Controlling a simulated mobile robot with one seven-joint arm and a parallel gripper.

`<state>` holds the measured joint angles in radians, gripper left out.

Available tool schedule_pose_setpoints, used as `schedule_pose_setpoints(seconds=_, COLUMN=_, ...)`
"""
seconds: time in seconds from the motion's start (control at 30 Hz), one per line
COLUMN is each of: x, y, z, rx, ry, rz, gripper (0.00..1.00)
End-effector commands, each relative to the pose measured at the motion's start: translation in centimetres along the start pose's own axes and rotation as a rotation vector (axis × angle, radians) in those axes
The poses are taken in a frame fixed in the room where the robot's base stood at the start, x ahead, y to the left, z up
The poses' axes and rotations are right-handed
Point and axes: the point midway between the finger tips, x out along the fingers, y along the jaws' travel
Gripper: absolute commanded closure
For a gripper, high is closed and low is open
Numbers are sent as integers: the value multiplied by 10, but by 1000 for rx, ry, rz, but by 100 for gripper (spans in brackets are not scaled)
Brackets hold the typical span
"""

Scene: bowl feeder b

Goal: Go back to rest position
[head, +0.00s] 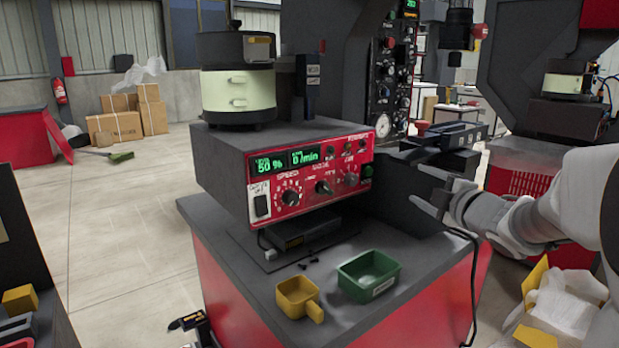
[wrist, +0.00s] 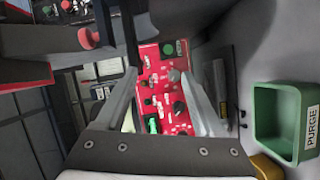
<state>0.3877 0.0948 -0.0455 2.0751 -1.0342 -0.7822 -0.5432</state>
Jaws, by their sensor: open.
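My gripper (head: 425,192) is at the right of the red control panel (head: 312,181) in the head view, above the table's right part. In the wrist view my gripper (wrist: 157,76) has its two fingers apart with nothing between them; the control panel (wrist: 165,108) shows behind the gap. The panel belongs to a grey feeder unit (head: 222,160) and its displays read 50 % and 0/min. A round bowl feeder (head: 238,92) stands on top of the unit.
On the red-sided table (head: 235,255) stand a yellow scoop (head: 297,297) and a green bin (head: 368,275), labelled PURGE in the wrist view (wrist: 280,120). Several small dark parts lie behind them. A tall machine (head: 385,80) stands behind. Open floor (head: 130,220) lies left.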

Motion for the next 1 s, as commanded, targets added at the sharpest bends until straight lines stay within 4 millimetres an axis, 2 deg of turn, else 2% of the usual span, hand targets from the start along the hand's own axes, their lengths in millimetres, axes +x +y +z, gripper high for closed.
schedule_pose_setpoints(seconds=0.03, x=-6, y=6, z=-4, rx=55, ry=-55, rz=2, gripper=30)
schedule_pose_setpoints(seconds=0.17, x=-26, y=8, z=-7, rx=241, ry=-218, rz=-7, gripper=30)
schedule_pose_setpoints(seconds=0.37, x=-73, y=-13, z=-19, rx=566, ry=-452, rz=-45, gripper=30)
schedule_pose_setpoints(seconds=0.57, x=-136, y=-59, z=-46, rx=891, ry=-660, rz=-129, gripper=30)
schedule_pose_setpoints(seconds=0.7, x=-186, y=-99, z=-74, rx=1087, ry=-785, rz=-224, gripper=30)
schedule_pose_setpoints(seconds=1.0, x=-286, y=-176, z=-141, rx=1356, ry=-951, rz=-498, gripper=30)
